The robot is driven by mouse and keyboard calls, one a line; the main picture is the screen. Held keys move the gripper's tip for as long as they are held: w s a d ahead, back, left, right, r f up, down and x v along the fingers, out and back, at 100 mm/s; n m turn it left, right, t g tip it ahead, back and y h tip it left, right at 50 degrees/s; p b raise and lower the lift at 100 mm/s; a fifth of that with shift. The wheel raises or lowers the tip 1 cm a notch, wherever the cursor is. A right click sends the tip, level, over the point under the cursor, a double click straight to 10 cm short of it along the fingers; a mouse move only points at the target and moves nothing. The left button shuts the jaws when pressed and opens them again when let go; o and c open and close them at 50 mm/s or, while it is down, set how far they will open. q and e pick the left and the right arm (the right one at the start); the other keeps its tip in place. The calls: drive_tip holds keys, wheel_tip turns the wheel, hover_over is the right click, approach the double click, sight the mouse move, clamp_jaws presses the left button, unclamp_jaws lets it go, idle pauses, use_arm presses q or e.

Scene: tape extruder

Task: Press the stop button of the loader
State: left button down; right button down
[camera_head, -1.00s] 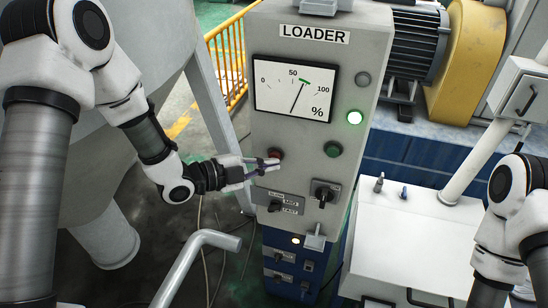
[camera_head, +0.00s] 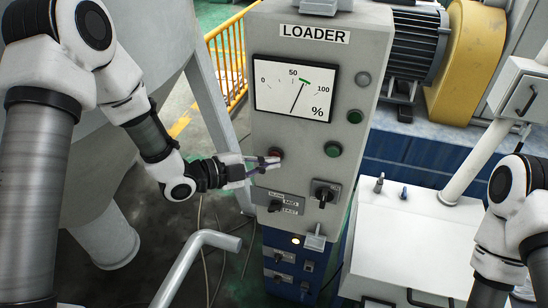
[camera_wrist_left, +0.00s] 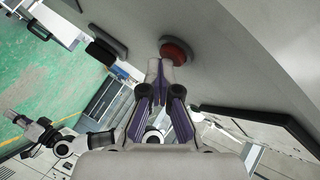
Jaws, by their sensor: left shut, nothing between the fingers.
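The loader panel (camera_head: 300,150) is a grey box with a "LOADER" label and a percent gauge (camera_head: 293,88). The red stop button (camera_head: 274,153) is at its left side, below the gauge. My left gripper (camera_head: 277,164) is shut and empty, its tips at the red button in the head view. In the left wrist view the red button (camera_wrist_left: 176,50) is just beyond the fingertips (camera_wrist_left: 164,66); it looks like contact or nearly so. The green button (camera_head: 333,149) is to the right. The upper green lamp (camera_head: 355,116) is dark. The right gripper is out of view.
A grey pipe (camera_head: 200,250) stands below my left arm. A white box (camera_head: 420,240) is at the right. A yellow railing (camera_head: 228,60) is behind.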

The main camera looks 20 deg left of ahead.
use_arm(q)
drive_tip(key=shift+s, duration=0.85)
drive_tip(key=shift+s, duration=0.1)
drive_tip(key=s, duration=0.3)
drive_tip(key=s+b, duration=0.1)
drive_tip(key=shift+s+d, duration=0.25)
drive_tip(key=shift+s, duration=0.1)
drive_tip(key=shift+r, duration=0.15)
